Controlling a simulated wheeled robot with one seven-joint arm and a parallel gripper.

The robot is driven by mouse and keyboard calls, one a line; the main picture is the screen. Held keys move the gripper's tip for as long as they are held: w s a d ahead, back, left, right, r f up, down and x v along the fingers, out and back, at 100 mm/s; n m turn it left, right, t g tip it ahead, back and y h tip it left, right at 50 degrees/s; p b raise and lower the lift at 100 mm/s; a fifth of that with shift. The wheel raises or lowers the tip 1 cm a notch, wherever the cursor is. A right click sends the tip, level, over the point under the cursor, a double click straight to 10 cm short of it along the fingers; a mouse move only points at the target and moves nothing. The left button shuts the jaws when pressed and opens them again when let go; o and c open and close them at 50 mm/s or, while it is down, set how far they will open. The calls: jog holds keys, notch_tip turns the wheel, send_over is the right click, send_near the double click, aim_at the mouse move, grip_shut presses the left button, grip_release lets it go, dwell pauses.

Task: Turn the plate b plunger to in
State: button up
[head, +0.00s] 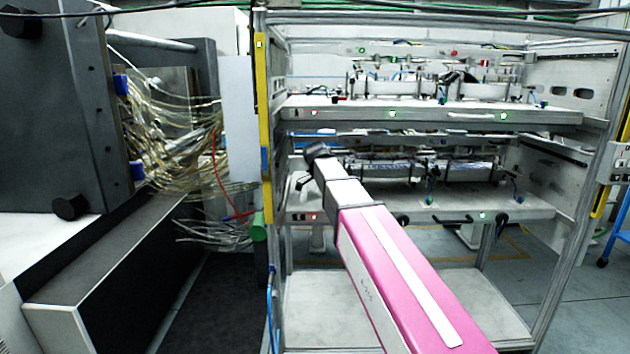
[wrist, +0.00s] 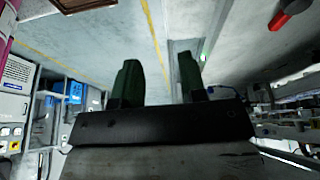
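A metal rack holds an upper plate (head: 430,113) and a lower plate (head: 365,212), both loaded with small hardware. Small red and green round spots show along their front edges. I cannot tell which plate is b, and I cannot make out its plunger for certain. My gripper (wrist: 160,78) shows two dark green fingers, spread apart with nothing between them. In the head view my pink and grey arm reaches to the left part of the lower plate, and its end hides part of that plate. The fingers are too small to read there.
A yellow-edged rack post (head: 263,130) stands just left of my arm's end. Left of it hang loose wires (head: 175,140) beside a large dark machine (head: 55,110). A red-and-black part (wrist: 288,14) shows at the wrist view's top right.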

jog(key=s+d+f+n+y, duration=0.1)
jog(key=s+d+f+n, duration=0.3)
jog(key=f, duration=0.6)
jog(key=s+d+f+n+y, duration=0.2)
jog(key=s+d+f+n, duration=0.2)
jog(key=s+f+n, duration=0.3)
jog(key=s+d+f+n+y, duration=0.1)
jog(key=s+d+f+n, duration=0.3)
jog(key=f, duration=0.9)
jog(key=s+n, duration=0.2)
jog(key=s, duration=0.2)
jog(key=shift+s+d+f+n, duration=0.15)
jog(key=shift+s+f+n, duration=0.15)
jog(key=shift+f, duration=0.1)
